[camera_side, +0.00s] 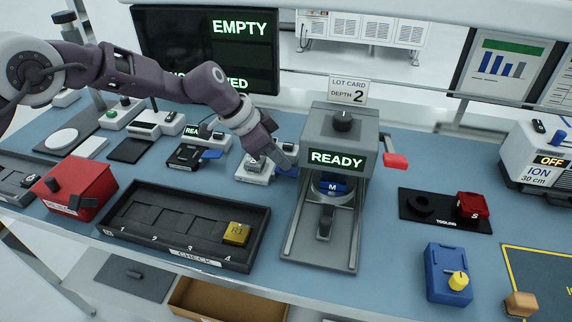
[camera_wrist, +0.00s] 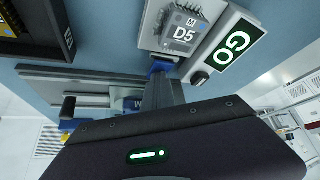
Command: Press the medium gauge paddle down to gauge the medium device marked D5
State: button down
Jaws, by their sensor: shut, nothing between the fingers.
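The medium device marked D5 (camera_wrist: 185,33) is a grey block seated on a light gauge base (camera_side: 252,176). A green GO display (camera_wrist: 238,47) is lit beside it in the wrist view. The blue gauge paddle (camera_side: 289,171) sticks out to the right of the gauge in the side view; its blue end (camera_wrist: 160,68) also shows in the wrist view. My gripper (camera_side: 279,160) is shut and empty, fingers pointing down, with its tips at the paddle. They appear to touch it, but the contact itself is hidden.
The grey test handler (camera_side: 322,125), reading READY, stands close to the right of my gripper. Another gauge (camera_side: 185,157) with a blue paddle is to the left. The black CHECK tray (camera_side: 150,195), holding a yellow block (camera_side: 236,233), lies in front.

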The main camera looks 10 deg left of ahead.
aim_at(280, 170)
jog(key=shift+s+a+f, duration=0.1)
jog(key=shift+s+f, duration=0.05)
jog(key=shift+f, duration=0.15)
jog(key=shift+r, duration=0.1)
jog(key=shift+r, duration=3.6)
jog(key=s+a+r+n+t+y, duration=0.15)
jog(key=s+a+r+n, duration=0.35)
jog(key=s+a+r, duration=0.9)
jog(key=s+a+f+n+y, duration=0.1)
jog(key=s+a, duration=0.5)
jog(key=s, duration=0.6)
jog(key=s+a+f+n+y, duration=0.1)
jog(key=s+a+n+y, duration=0.2)
jog(key=s, duration=1)
jog(key=a+n+t, duration=0.1)
jog(key=a+n, duration=0.2)
jog(key=shift+s+a+f, duration=0.15)
jog(key=shift+s+f, duration=0.05)
jog(key=shift+f, duration=0.1)
